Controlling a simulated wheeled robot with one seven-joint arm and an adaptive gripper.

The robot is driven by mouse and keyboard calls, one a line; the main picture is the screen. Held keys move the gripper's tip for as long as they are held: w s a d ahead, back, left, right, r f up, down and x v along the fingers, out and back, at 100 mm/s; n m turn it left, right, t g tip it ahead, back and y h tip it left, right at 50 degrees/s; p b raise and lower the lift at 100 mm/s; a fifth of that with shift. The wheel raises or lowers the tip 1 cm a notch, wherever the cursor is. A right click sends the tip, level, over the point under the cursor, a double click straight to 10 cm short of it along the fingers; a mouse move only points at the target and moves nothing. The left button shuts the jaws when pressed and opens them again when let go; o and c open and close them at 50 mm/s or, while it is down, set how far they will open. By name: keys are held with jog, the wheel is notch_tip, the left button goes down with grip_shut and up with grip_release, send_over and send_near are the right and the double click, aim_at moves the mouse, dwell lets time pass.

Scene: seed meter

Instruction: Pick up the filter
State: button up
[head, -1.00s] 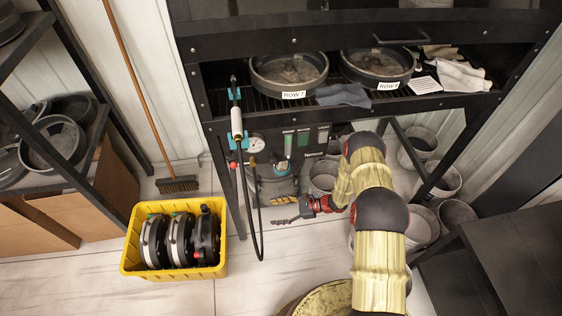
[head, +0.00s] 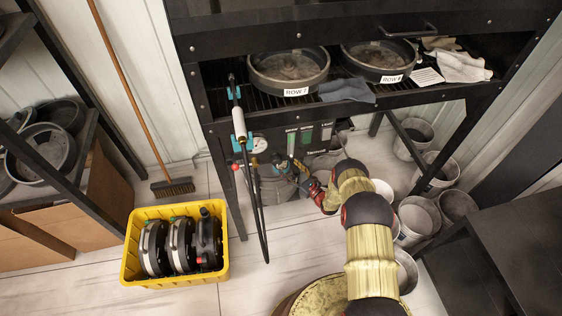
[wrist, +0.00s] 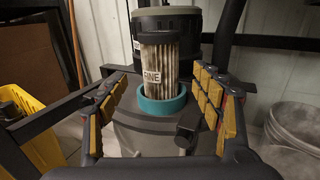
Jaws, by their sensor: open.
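The filter (wrist: 158,58) is a pale pleated cylinder with a label reading "FINE". In the wrist view it stands upright in a teal ring (wrist: 160,103) on top of a grey canister (wrist: 150,140). A dark round part is behind it. My gripper (wrist: 160,92) is open, with one yellow-padded finger to the left of the filter and one to the right, both apart from it. In the head view my gripper (head: 290,172) is over the canister under the shelf, and the filter is too small and covered to make out clearly.
A yellow crate (head: 132,268) with several round black units stands at left. A hose (head: 264,215) hangs from the rack's front beside my gripper. The rack's shelf (head: 390,104) with pans is above. Several grey buckets (head: 418,215) stand at right.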

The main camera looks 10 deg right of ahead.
aim_at(285, 164)
jog(key=x, duration=0.1)
jog(key=b+x, duration=0.1)
jog(key=x, duration=0.1)
jog(key=b+x, duration=0.1)
jog(key=shift+w+a+f, duration=0.2)
jog(key=shift+w+f, duration=0.15)
jog(key=shift+f, duration=0.05)
jog(key=shift+w+a+r+b, duration=0.1)
jog(key=shift+w+a+b, duration=0.05)
jog(key=shift+w+b, duration=0.2)
jog(key=shift+c, duration=1.4)
jog(key=c, duration=1.1)
